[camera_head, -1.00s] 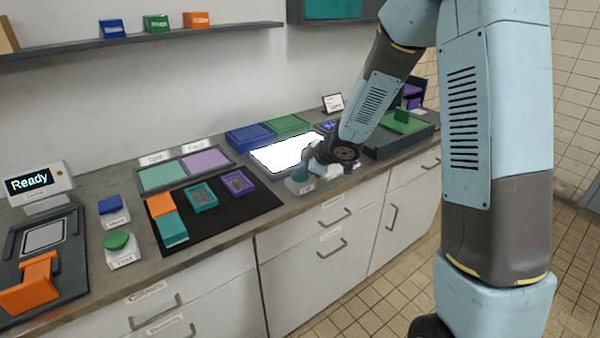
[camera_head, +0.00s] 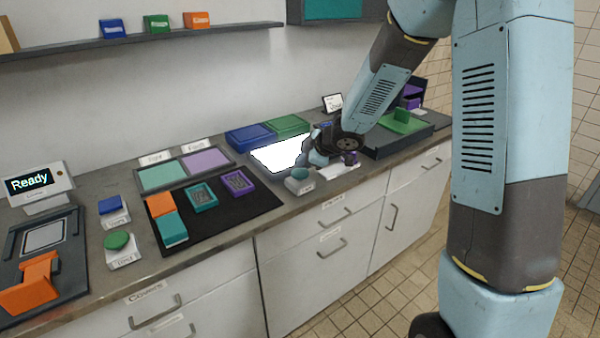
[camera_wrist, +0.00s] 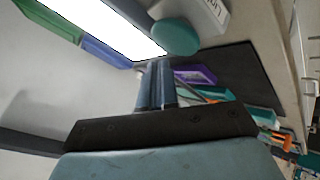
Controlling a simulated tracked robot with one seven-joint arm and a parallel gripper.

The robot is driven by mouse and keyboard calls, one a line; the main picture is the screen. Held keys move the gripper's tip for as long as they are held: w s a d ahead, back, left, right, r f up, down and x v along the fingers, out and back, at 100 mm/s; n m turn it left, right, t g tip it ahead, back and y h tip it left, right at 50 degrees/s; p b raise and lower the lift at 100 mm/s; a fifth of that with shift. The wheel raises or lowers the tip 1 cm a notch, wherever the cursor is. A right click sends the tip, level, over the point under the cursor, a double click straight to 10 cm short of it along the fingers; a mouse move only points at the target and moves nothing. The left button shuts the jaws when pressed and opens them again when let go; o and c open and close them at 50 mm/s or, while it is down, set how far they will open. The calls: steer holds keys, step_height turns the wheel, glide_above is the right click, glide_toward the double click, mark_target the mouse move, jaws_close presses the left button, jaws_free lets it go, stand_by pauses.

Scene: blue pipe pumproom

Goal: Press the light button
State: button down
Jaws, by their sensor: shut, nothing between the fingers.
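A round teal button (camera_head: 299,174) sits on a small white labelled box at the counter's front edge, beside a bright white lit panel (camera_head: 278,153). Its label is too small to read in the head view. In the wrist view the teal button (camera_wrist: 176,36) shows just beyond the fingertips, with the lit panel (camera_wrist: 105,22) to its left. My gripper (camera_head: 317,160) is above the counter, just right of and behind the button, partly hidden by its own wrist. In the wrist view its two fingers (camera_wrist: 155,68) are together and empty, apart from the button in the picture.
A black mat (camera_head: 245,206) with teal, orange and purple blocks lies left of the button. Blue and green trays (camera_head: 250,137) stand behind the panel. Green (camera_head: 117,240) and blue (camera_head: 109,204) buttons and a "Ready" display (camera_head: 30,182) are at far left. A dark raised tray (camera_head: 385,145) stands right.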

mark_target(302, 173)
steer(key=shift+r, duration=2.4)
